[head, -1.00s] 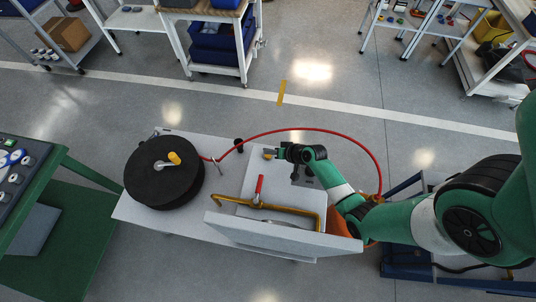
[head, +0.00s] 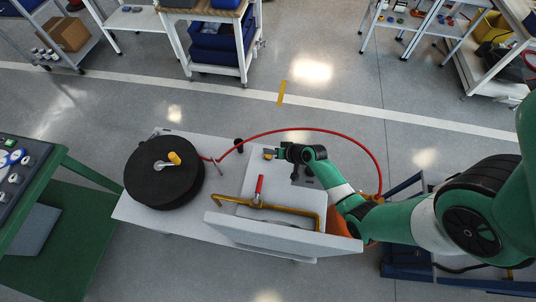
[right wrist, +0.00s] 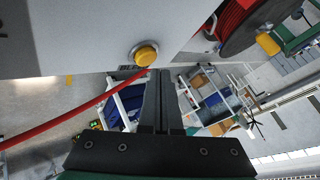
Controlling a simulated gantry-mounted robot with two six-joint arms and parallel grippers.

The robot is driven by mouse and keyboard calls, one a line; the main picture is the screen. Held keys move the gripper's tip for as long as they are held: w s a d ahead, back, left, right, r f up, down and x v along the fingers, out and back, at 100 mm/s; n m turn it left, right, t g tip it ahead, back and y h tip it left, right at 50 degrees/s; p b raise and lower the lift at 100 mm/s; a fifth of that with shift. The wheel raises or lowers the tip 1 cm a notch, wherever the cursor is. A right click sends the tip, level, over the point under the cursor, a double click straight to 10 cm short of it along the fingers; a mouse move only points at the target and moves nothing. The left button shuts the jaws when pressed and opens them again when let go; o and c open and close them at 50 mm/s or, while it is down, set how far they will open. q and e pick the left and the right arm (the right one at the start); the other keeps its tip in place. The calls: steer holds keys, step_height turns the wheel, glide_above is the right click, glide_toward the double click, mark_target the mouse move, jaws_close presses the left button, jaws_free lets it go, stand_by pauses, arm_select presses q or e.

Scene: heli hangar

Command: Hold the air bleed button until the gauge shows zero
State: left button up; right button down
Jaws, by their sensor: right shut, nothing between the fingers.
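The yellow air bleed button (right wrist: 146,56) sits in a round metal collar on a pale grey face in the right wrist view. In the head view a small yellow spot (head: 268,153) shows at my right gripper's tip. My right gripper (head: 279,153) is shut with nothing between its fingers. In the right wrist view its fingertips (right wrist: 160,73) are right beside the button's lower right edge; I cannot tell whether they touch it. No readable gauge on the button's unit shows, so its reading is hidden. My left gripper is not in view.
A white table (head: 146,215) carries a black hose reel (head: 150,185), a brass pipe (head: 285,210) with a red lever (head: 259,185), and an upright grey panel (head: 280,236). A red hose (head: 320,130) arcs behind my right gripper. A green console (head: 75,170) stands at left.

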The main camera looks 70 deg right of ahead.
mark_target(270, 157)
steer(key=shift+f+b, duration=0.35)
steer(key=shift+f, duration=0.1)
steer(key=shift+f+b, duration=0.35)
steer(key=shift+f, duration=0.1)
stand_by(0.5)
stand_by(1.9)
steer(key=shift+r+p, duration=0.85)
steer(key=shift+r, duration=0.05)
step_height(270, 157, up, 5)
steer(key=p, duration=0.5)
steer(key=shift+r, duration=0.1)
